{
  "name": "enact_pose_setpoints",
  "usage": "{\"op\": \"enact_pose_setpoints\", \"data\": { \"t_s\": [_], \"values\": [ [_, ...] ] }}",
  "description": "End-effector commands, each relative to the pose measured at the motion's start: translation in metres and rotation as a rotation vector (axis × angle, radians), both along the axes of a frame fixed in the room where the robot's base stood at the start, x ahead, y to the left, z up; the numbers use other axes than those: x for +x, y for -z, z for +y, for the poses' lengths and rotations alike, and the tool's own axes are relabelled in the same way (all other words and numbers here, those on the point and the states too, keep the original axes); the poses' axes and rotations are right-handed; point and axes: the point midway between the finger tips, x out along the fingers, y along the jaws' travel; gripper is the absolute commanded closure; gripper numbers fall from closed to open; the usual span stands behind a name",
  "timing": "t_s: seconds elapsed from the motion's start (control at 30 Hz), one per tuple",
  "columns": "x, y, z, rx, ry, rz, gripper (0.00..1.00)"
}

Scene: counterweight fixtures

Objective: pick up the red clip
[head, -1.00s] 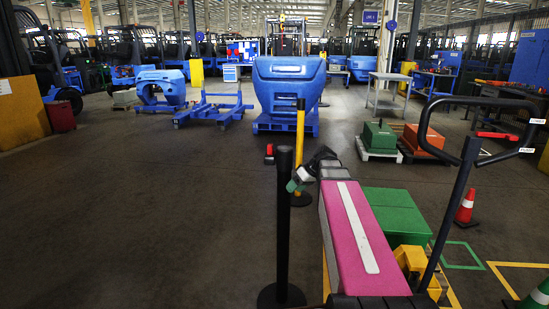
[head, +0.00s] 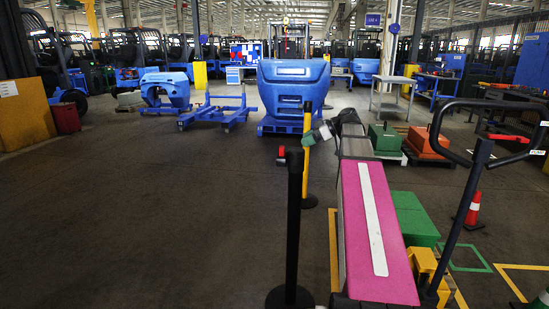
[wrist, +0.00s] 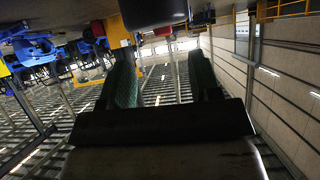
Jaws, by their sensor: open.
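The red clip (head: 281,151) is a small red piece with a dark part under it, at the upper left of the near black post (head: 293,215) in the head view. It looks attached to the post top. My gripper (head: 314,135), with green finger pads, is at the far end of my pink arm. It shows to the right of the clip and a little higher, apart from it. In the wrist view my gripper (wrist: 163,72) has its two green pads spread with nothing between them. I cannot make out the clip for certain in the wrist view.
A yellow post (head: 306,165) stands just behind the gripper. Green blocks (head: 412,215) and a black handle (head: 470,190) with a red lever are at right. The floor at left is open.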

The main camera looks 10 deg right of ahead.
Motion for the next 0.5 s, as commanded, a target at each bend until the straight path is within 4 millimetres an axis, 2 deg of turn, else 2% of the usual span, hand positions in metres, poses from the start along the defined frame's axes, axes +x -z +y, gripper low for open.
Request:
{"op": "enact_pose_setpoints", "data": {
  "t_s": [0.07,0.17,0.5],
  "values": [
    [0.001,-0.009,-0.003,0.007,-0.013,-0.028,0.43],
    [0.001,-0.011,-0.002,0.011,-0.022,-0.041,0.43],
    [0.012,0.010,0.035,0.010,-0.022,-0.040,0.43]
  ]
}}
